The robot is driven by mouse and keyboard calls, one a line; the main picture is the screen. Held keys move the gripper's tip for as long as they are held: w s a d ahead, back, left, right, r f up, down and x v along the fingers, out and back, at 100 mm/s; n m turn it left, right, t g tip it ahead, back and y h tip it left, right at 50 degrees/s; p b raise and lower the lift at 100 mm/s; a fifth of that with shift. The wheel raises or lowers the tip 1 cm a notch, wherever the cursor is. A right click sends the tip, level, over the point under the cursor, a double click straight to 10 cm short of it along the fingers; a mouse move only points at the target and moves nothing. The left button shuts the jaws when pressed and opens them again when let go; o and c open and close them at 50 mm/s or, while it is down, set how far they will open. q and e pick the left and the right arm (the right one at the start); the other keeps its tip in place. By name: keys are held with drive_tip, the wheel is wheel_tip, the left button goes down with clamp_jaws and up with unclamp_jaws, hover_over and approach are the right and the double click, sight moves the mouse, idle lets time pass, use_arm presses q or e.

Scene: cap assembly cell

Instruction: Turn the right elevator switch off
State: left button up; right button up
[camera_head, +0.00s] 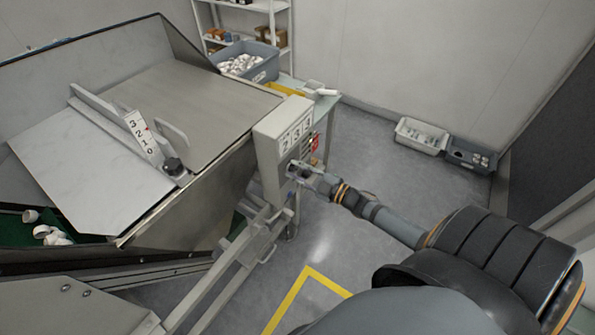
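The elevator control box (281,135) is a light grey box on a post beside the elevator hopper. Its right-hand face carries a panel of numbered labels and a small red part (314,143). My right arm reaches in from the lower right, and my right gripper (297,171) is at the lower part of that face, at or very close to it. The gripper is small here and its fingers cannot be made out clearly. The switch itself cannot be told apart; it is small or hidden by the gripper. My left gripper is not in view.
The metal elevator hopper (190,95) fills the left, with a numbered scale (143,135) and white caps (50,235) below. A grey-blue bin (247,62) of white parts stands behind. Two crates (421,136) sit by the wall. Floor right of the box is clear, with yellow tape (290,298).

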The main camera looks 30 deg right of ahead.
drive_tip(key=o, duration=0.4)
drive_tip(key=shift+v, duration=6.05)
